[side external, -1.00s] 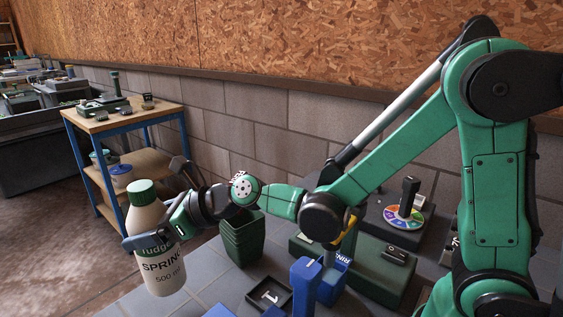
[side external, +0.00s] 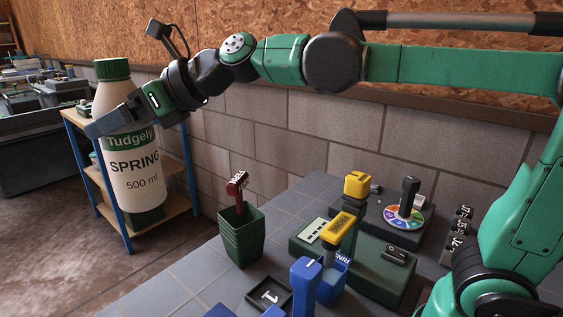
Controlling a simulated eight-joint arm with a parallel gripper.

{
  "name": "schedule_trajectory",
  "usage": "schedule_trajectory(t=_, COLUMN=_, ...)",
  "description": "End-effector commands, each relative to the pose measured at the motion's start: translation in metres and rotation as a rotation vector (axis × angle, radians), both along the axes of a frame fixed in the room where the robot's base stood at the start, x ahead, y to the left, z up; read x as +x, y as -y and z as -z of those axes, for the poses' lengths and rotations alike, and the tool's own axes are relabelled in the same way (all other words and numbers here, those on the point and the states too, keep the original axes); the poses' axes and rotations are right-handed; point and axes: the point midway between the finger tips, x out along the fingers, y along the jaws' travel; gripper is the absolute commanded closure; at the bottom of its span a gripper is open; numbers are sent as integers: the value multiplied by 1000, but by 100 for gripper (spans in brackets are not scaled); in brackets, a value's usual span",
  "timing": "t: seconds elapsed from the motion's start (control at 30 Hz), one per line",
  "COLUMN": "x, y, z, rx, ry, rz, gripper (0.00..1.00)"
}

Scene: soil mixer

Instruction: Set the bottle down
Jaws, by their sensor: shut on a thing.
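The bottle (side external: 134,170) is cream-white with a green cap and a green base. Its label reads "Tudgely SPRING 500 ml". It is at the left of the side external view, nearly upright with a slight tilt. My gripper (side external: 122,117) is shut on the bottle around its upper part, just below the shoulder. The bottle appears held in the air, to the left of the grey tiled table (side external: 190,283), and it covers part of the wooden cart behind it. The far finger is hidden behind the bottle.
A stack of green pots (side external: 241,238) with a dark red tag stands on the table. Right of it are a black tray (side external: 268,296), blue containers (side external: 305,280), a green device (side external: 375,262) with yellow parts, and a colour wheel (side external: 403,215). A blue-legged cart (side external: 176,206) stands behind.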

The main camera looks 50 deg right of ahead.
Motion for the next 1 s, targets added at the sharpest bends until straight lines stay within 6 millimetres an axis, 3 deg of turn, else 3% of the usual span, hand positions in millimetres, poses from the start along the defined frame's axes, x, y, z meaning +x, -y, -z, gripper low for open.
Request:
schedule_trajectory(t=0.33, x=0, y=1, z=-43, rx=1, ry=1, rz=2, gripper=100)
schedule_trajectory(t=0.57, x=14, y=51, z=-39, rx=-4, ry=-10, rz=92, gripper=100)
schedule_trajectory(t=0.77, x=23, y=117, z=-37, rx=-6, ry=-21, rz=204, gripper=100)
schedule_trajectory(t=1.0, x=12, y=237, z=-36, rx=-2, ry=-25, rz=402, gripper=100)
